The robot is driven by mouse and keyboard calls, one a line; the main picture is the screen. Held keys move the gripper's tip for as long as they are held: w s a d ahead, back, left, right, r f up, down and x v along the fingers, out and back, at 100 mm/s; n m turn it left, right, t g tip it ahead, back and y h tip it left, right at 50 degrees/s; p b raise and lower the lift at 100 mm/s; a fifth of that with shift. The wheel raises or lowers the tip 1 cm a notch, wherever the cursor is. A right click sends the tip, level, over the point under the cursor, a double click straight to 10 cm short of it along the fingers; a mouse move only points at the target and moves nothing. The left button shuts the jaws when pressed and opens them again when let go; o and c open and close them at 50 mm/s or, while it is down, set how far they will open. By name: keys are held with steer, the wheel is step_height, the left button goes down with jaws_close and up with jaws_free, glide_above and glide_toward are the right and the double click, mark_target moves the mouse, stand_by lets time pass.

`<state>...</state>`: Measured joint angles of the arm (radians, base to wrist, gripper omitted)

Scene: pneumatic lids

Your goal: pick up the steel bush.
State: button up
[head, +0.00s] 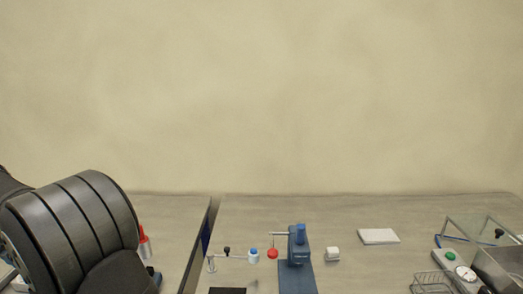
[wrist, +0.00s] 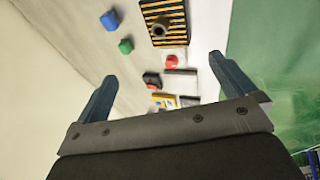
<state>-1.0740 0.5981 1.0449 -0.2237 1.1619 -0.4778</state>
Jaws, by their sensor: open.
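In the wrist view, a small grey ring-shaped piece with a dark hole, which looks like the steel bush (wrist: 159,29), sits on a black-and-yellow striped plate (wrist: 178,12) near the top. My gripper (wrist: 162,70) is open, with one blue-grey finger at each side of the picture and nothing between them. The bush lies beyond the fingertips, apart from them. In the head view I cannot pick out the bush for sure, and my gripper is out of sight; only a dark link of my arm shows at the left.
The wrist view shows a blue block (wrist: 110,20), a green block (wrist: 125,46), a red button (wrist: 171,62) and a green surface (wrist: 285,75). In the head view, a blue press (head: 299,245), a white pad (head: 378,236) and a clear-lidded box (head: 480,232) stand on the table.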

steer(key=shift+c, duration=0.4)
steer(key=c, duration=0.9)
steer(key=shift+w+a+m+g+h, duration=1.1)
steer(key=shift+w+a+m+g, duration=0.75)
steer(key=shift+w, duration=1.1)
step_height(320, 180, down, 12)
steer(key=shift+d+r, duration=0.15)
steer(key=shift+r, duration=0.1)
steer(key=shift+w+a+f, duration=0.1)
steer(key=shift+w+f, duration=0.05)
steer(key=shift+f, duration=1.2)
steer(key=shift+w+a+f, duration=0.1)
steer(key=shift+w+f, duration=0.05)
steer(key=shift+f, duration=1.2)
